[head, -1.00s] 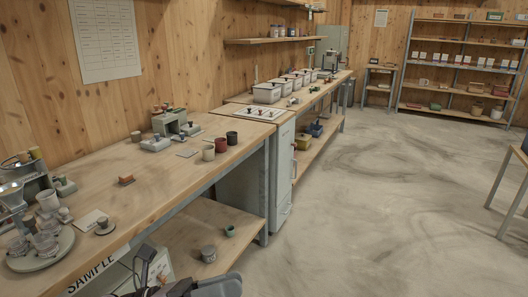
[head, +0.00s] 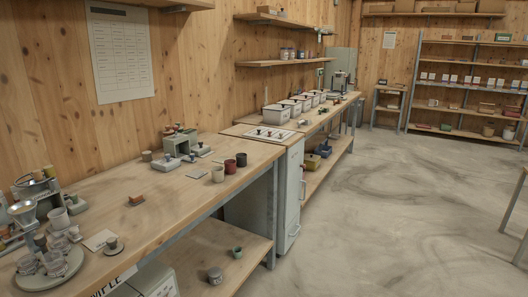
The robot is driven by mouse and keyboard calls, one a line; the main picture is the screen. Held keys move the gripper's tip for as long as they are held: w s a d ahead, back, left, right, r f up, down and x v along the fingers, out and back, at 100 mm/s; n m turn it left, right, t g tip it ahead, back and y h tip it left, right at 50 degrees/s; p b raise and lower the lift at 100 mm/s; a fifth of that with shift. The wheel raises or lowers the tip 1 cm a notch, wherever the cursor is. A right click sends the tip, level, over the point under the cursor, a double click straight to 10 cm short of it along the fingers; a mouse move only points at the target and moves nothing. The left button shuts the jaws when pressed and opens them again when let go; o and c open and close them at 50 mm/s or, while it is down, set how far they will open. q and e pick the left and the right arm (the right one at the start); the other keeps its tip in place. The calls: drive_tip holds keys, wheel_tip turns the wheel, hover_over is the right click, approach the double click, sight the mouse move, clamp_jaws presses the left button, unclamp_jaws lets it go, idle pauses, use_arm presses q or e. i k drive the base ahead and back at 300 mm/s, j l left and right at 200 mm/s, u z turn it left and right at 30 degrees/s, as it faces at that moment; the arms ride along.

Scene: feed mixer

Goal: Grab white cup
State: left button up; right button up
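A cream-white cup (head: 217,174) stands upright near the front edge of the long wooden workbench (head: 165,222). A dark red cup (head: 230,166) and a black cup (head: 241,160) stand in a row beside it. Another pale, whitish cup (head: 58,219) is among small glass-like vessels on a round grey tray (head: 62,280) at the bench's near left end. The frame does not settle which of the two is the white cup. Neither of my grippers shows in the head view now.
Small grey-green devices (head: 176,144) stand at the back of the bench. A small brown-orange block (head: 135,199) lies mid-bench. A grey cup (head: 215,275) and a green cup (head: 237,252) are on the lower shelf (head: 205,255). The concrete floor (head: 390,220) to the right is open.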

sight(58, 219)
drive_tip(key=u, duration=1.4)
drive_tip(key=i+l+u, duration=0.2)
drive_tip(key=l, duration=0.85)
drive_tip(key=i+l+u, duration=0.25)
drive_tip(key=l, duration=0.8)
drive_tip(key=l+u, duration=0.2)
drive_tip(key=l, duration=0.85)
